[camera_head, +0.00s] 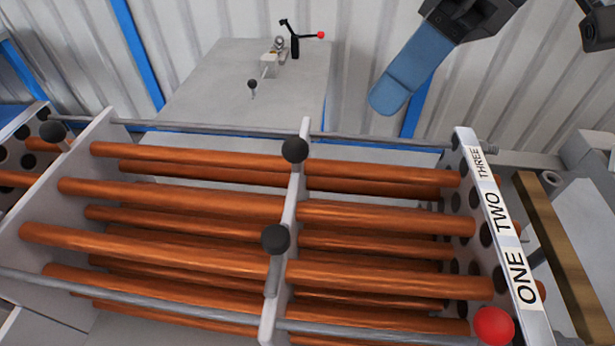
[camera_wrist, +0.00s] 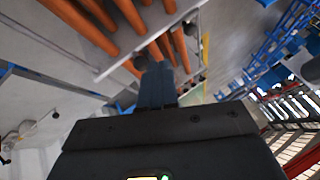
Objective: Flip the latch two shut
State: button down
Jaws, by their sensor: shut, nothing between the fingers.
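A flanged shell of copper tubes has a label strip (camera_head: 497,220) on its right end plate, reading ONE, TWO, THREE from near to far. A red ball knob (camera_head: 494,325) sits by ONE. Black ball knobs stand on the middle plate, one at the far side (camera_head: 294,150) and one nearer (camera_head: 275,238). I cannot tell which part is latch two; no handle shows clearly beside TWO. My gripper (camera_head: 383,103), with blue fingers, is shut and empty above the far side of the shell, left of the strip. In the wrist view its fingers (camera_wrist: 156,72) point towards the tubes.
A grey table (camera_head: 225,85) behind holds a small clamp with a red-tipped lever (camera_head: 300,37). Long metal rods (camera_head: 370,141) run along the shell's sides. A wooden bar (camera_head: 555,245) lies right of the end plate. Open air lies between my gripper and the tubes.

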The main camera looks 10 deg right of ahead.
aim_at(276, 251)
jog(key=p+x, duration=0.1)
jog(key=x, duration=0.9)
jog(key=shift+s+a+p, duration=0.45)
jog(key=shift+s+a, duration=0.9)
jog(key=shift+s, duration=0.15)
jog(key=shift+s, duration=0.1)
